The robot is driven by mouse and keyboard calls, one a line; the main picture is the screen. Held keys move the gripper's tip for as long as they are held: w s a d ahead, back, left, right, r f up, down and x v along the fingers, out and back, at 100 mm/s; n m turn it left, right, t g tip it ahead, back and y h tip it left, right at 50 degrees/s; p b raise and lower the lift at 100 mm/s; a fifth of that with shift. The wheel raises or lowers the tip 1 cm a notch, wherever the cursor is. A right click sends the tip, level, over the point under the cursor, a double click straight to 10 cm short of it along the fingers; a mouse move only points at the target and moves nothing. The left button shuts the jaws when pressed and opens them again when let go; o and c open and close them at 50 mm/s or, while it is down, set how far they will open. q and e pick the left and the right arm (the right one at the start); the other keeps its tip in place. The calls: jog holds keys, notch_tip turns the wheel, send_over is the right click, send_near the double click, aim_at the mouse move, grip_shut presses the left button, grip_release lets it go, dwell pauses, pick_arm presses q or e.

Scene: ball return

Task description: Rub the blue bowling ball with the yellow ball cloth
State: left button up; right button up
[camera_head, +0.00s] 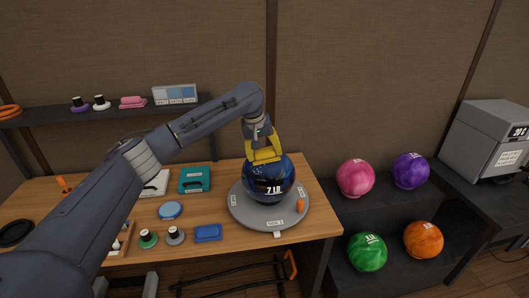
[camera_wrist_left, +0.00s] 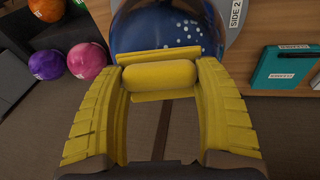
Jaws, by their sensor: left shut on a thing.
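The blue bowling ball (camera_head: 270,183), marked 7 lb, sits on the round grey turntable (camera_head: 240,212) on the wooden table. It also shows at the top of the left wrist view (camera_wrist_left: 168,30). My left gripper (camera_head: 264,153) has yellow fingers and is at the upper back of the ball. In the left wrist view my gripper (camera_wrist_left: 157,78) is shut on the yellow ball cloth (camera_wrist_left: 160,75), a padded roll between the fingertips. The cloth is right at the ball's surface; I cannot tell whether it touches. My right gripper is not in view.
An orange item (camera_head: 300,205) is at the turntable's right edge. Pink (camera_head: 356,178), purple (camera_head: 410,170), green (camera_head: 367,252) and orange (camera_head: 423,240) balls sit on the rack at right.

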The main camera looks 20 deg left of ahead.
pick_arm(q)
jog(key=shift+s+a+f, duration=0.15)
jog(key=shift+s+a, duration=0.1)
jog(key=shift+a, duration=0.3)
jog(key=shift+s+a+f, duration=0.1)
jog(key=shift+s+a, duration=0.1)
jog(key=shift+a, duration=0.35)
jog(key=shift+w+d+r, duration=0.1)
jog(key=shift+w+d, duration=0.15)
jog(key=shift+d, duration=0.3)
jog(key=shift+w+d, duration=0.2)
jog(key=shift+d, duration=0.35)
jog(key=shift+s+a+f, duration=0.15)
jog(key=shift+s+a, duration=0.1)
jog(key=shift+a, duration=0.35)
jog(key=shift+s+a+f, duration=0.15)
jog(key=shift+s+a, duration=0.1)
jog(key=shift+a, duration=0.3)
jog(key=shift+w+d+r, duration=0.25)
jog(key=shift+d, duration=0.35)
jog(key=shift+w+d+r, duration=0.25)
jog(key=shift+d, duration=0.3)
jog(key=shift+s+a+f, duration=0.25)
jog(key=shift+a, duration=0.35)
jog(key=shift+s+a+f, duration=0.2)
jog(key=shift+s+a, duration=0.05)
jog(key=shift+a, duration=0.3)
jog(key=shift+r, duration=0.1)
jog(key=shift+v, duration=2.95)
